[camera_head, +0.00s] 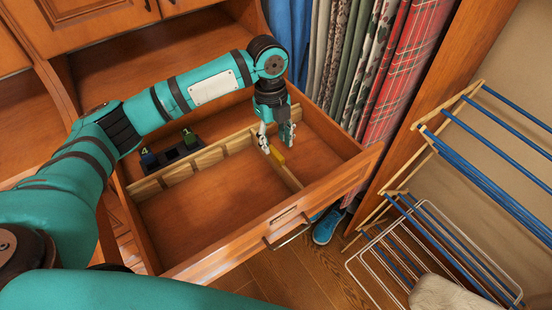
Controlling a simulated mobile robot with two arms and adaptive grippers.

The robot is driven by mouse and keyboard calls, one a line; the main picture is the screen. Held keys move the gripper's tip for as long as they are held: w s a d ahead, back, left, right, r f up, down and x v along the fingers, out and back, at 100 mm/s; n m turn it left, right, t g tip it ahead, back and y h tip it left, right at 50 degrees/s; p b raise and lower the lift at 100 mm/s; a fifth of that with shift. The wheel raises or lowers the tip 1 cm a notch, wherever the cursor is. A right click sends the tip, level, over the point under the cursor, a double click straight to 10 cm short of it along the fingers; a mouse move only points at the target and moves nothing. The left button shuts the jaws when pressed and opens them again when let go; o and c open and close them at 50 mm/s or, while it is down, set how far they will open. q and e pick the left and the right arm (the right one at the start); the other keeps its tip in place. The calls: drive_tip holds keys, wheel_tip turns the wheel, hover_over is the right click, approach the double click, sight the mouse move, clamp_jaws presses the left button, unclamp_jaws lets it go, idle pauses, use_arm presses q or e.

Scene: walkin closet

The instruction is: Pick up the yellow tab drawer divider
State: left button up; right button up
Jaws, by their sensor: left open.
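The yellow tab (278,156) shows as a small bright block on a thin wooden drawer divider (290,178). This divider stands inside the open wooden drawer (205,218), running from a longer slotted wooden strip toward the drawer front. My left gripper (275,143) points down over the divider, just behind the yellow tab. Its fingers are open, one on each side of the divider's line. I cannot tell whether they touch it. Part of the divider near the fingers is hidden. My right gripper is out of view.
A slotted wooden strip (195,167) crosses the drawer. A dark holder (175,155) with a green and a blue numbered block sits behind it. Hanging clothes (400,70) stand close to the drawer's right side. A drying rack (430,235) and a blue shoe (327,228) are at the right.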

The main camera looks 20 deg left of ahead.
sight(276, 152)
use_arm(q)
drive_tip(key=shift+s+f+p, duration=0.1)
drive_tip(key=shift+f+p, duration=0.3)
wheel_tip(276, 152, down, 4)
drive_tip(key=shift+s+r+p, duration=0.15)
drive_tip(key=shift+r+p, duration=0.05)
drive_tip(key=shift+p, duration=0.5)
drive_tip(key=shift+d+f, duration=0.1)
drive_tip(key=shift+f, duration=0.15)
drive_tip(key=shift+c, duration=0.6)
clamp_jaws()
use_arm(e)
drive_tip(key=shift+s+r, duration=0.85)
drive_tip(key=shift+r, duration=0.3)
